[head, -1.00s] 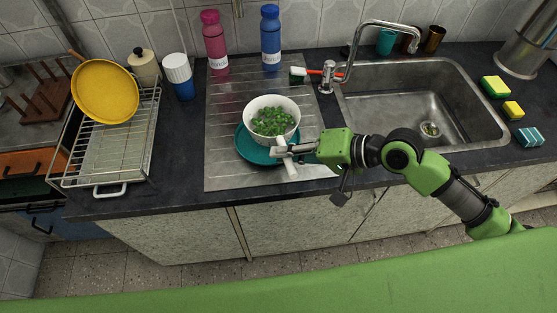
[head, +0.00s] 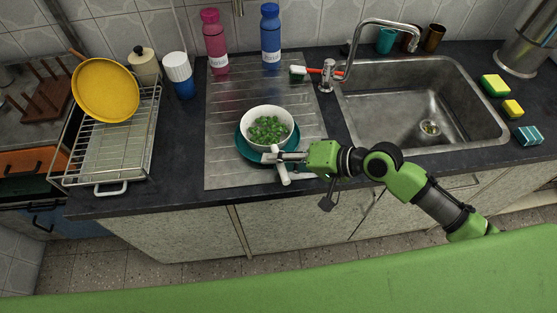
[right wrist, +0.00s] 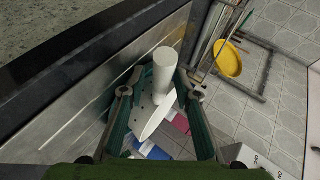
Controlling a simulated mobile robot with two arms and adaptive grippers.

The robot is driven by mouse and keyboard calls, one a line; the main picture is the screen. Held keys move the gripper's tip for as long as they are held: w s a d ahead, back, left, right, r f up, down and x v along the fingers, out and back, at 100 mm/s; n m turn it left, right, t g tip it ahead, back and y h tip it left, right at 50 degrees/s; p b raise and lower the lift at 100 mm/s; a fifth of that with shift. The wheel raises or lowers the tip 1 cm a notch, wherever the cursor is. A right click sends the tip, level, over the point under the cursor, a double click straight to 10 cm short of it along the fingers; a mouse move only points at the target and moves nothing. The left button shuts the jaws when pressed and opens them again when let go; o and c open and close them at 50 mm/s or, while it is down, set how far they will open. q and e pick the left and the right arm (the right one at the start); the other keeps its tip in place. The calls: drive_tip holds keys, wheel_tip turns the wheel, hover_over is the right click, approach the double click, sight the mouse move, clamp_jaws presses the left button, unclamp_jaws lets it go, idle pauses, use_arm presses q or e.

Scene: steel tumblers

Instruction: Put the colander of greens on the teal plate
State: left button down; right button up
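The white colander (head: 288,113) holds chopped greens (head: 268,130) and is upright over the teal plate (head: 243,151). My right gripper (head: 277,157) is shut on the colander's white handle (head: 282,173), at the near side of the bowl. In the right wrist view the handle (right wrist: 165,72) stands between the two fingers. My left gripper is not in view.
The plate lies on the steel drainboard (head: 222,110). A pink bottle (head: 215,42) and a blue bottle (head: 270,38) stand behind. A dish rack (head: 120,140) with a yellow pan (head: 105,90) is left; the sink (head: 425,100) is right. A red brush (head: 318,71) lies near the tap.

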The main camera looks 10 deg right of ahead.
drive_tip(key=shift+r, duration=0.2)
drive_tip(key=b+v, duration=0.1)
drive_tip(key=v, duration=1.1)
idle(0.5)
